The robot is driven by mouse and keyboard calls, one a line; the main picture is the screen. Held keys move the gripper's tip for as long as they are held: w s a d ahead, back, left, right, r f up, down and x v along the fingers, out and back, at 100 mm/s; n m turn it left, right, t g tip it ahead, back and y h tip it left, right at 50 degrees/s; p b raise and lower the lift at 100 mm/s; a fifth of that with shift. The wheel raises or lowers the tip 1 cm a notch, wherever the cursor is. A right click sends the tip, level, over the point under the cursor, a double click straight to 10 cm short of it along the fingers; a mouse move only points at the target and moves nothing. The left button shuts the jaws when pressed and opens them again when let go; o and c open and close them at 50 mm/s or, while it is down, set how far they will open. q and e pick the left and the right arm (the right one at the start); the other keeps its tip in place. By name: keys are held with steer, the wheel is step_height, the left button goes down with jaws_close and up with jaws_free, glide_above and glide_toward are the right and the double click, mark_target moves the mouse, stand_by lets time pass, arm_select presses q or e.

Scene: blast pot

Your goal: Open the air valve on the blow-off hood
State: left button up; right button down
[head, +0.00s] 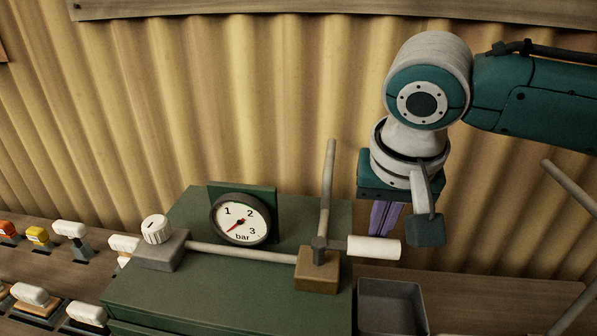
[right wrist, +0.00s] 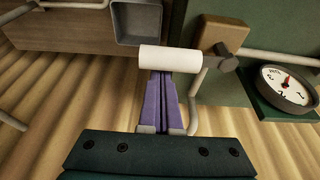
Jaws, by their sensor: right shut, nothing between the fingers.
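The air valve has a white handle (head: 374,247) on a dark stem, pointing right from a tan block (head: 317,271) on the green hood (head: 200,292). My right gripper (head: 385,217) hangs down beside the handle, with its purple fingers shut and empty. The handle hides the finger ends in the head view. In the right wrist view the purple fingers (right wrist: 161,88) reach up to the white handle (right wrist: 170,58), which covers their tips; whether they touch it I cannot tell. My left gripper is not in view.
A gauge (head: 240,218) marked in bar stands on the hood, its red needle near the low end. A white knob (head: 156,229) is at the left end of the pipe (head: 240,252). A grey open bin (head: 391,304) lies below the handle. A corrugated wall (head: 270,90) is behind.

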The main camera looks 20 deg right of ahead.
steer(key=shift+s, duration=0.1)
stand_by(0.3)
steer(key=shift+s+a+m+p, duration=0.15)
steer(key=shift+s+m+p, duration=0.1)
steer(key=shift+m+p, duration=0.25)
